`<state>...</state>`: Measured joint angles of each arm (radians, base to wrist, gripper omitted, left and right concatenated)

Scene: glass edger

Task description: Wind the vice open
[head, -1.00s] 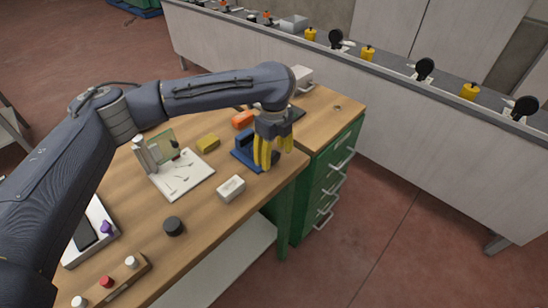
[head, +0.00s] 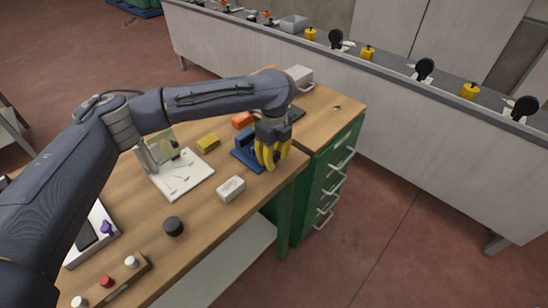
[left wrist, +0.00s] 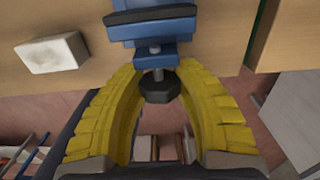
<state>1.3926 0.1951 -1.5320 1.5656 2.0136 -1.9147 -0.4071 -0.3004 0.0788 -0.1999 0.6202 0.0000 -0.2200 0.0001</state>
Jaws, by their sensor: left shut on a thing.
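The blue vice (head: 244,156) stands at the bench's right edge in the head view, partly hidden by my left gripper. In the left wrist view the vice (left wrist: 152,30) is at the top, with its screw pointing to a dark, many-sided knob (left wrist: 160,88). My left gripper (head: 271,165) has yellow fingers, which also show in the left wrist view (left wrist: 160,80), one on each side of the knob. It is shut on the knob, over the bench's edge. My right gripper is not in view.
A white block (head: 231,188) lies near the vice, and also shows in the left wrist view (left wrist: 52,53). A yellow block (head: 208,143), an orange item (head: 242,120) and a white plate (head: 196,184) lie behind and left. Green drawers (head: 330,190) stand at the right.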

